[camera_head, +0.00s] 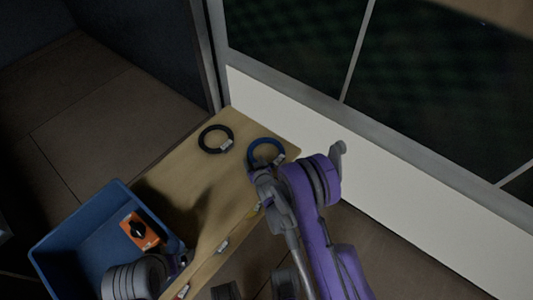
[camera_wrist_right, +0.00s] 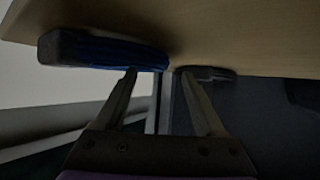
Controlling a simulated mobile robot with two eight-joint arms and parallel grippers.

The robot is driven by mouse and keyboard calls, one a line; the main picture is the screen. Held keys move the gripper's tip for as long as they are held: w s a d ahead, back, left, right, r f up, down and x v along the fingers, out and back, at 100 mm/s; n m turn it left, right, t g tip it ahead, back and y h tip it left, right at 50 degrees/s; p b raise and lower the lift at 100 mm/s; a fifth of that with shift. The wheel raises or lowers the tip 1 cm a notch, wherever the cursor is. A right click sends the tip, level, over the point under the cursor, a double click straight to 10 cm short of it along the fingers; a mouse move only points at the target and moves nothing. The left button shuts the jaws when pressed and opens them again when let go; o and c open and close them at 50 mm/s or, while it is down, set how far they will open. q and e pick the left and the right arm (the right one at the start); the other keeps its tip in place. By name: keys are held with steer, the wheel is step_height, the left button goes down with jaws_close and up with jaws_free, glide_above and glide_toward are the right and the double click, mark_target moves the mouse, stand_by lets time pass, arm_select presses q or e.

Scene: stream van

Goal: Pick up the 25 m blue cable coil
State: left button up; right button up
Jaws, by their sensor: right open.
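The blue cable coil (camera_head: 255,146) lies on the wooden tabletop near its far right corner, with a pale label on its right side. In the right wrist view the blue coil (camera_wrist_right: 105,52) shows edge-on. My right gripper (camera_head: 259,167) is at the near side of this coil and hides part of it. In the wrist view its fingers (camera_wrist_right: 157,72) are apart, with nothing held between them. The left fingertip in that view overlaps the coil's end; I cannot tell whether they touch. My left gripper's fingers cannot be made out at the lower left.
A black coil (camera_head: 203,137) with a pale label lies left of the blue one. A blue crate (camera_head: 52,243) holding an orange item with a black knob (camera_head: 139,231) stands lower left. A white wall panel (camera_head: 300,118) rises close behind the tabletop (camera_head: 190,165).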

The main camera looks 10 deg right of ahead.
mark_target(252, 158)
steer(key=x, duration=0.3)
steer(key=shift+w+f, duration=0.2)
steer(key=shift+w, duration=0.05)
jaws_close()
